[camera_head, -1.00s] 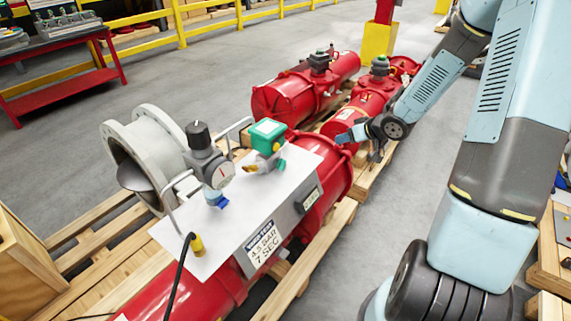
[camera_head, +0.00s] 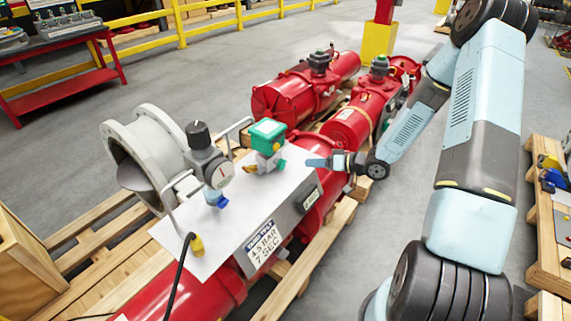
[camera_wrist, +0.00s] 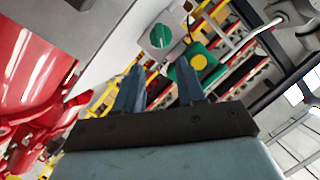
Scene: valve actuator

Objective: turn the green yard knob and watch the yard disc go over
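The green yard knob (camera_wrist: 160,36) is a round green knob on a pale grey body in the wrist view, just beyond my fingertips. In the head view it is the small green piece (camera_head: 282,164) beside the brass fitting. A green box (camera_head: 267,132) stands above it. In the wrist view the box (camera_wrist: 185,76) carries a round yellow disc (camera_wrist: 199,62), which could be the yard disc. My gripper (camera_head: 308,162) is to the right of the knob, pointing at it across a short gap. Its two blue fingers (camera_wrist: 161,66) are apart with nothing between them.
A gauge unit (camera_head: 208,165) with a blue knob stands left on the white panel (camera_head: 190,245). A grey flange (camera_head: 148,150) is behind it. Red cylinders (camera_head: 300,92) lie on wooden pallets. Free floor (camera_head: 385,235) lies right of the pallet.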

